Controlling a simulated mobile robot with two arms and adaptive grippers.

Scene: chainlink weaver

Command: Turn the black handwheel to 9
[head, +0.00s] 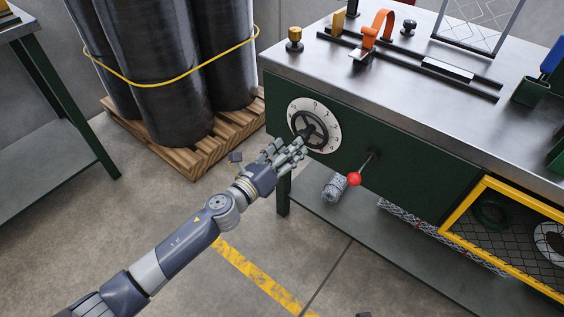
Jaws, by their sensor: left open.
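The black handwheel (311,127) sits at the centre of a white numbered dial (328,141) on the green front panel of the workbench. Some of the dial's digits show around the wheel, but they are too small to read surely. My left gripper (291,150) is open, with its fingers at the lower left edge of the wheel and dial. I cannot tell whether the fingers touch the wheel. They hide part of the dial's lower left. My right gripper is not in view.
A lever with a red knob (354,179) sticks out of the panel to the right of the dial. A yellow-framed mesh guard (462,213) is farther right. Black rolls (164,75) strapped on a wooden pallet (203,152) stand left of the bench. Floor between is clear.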

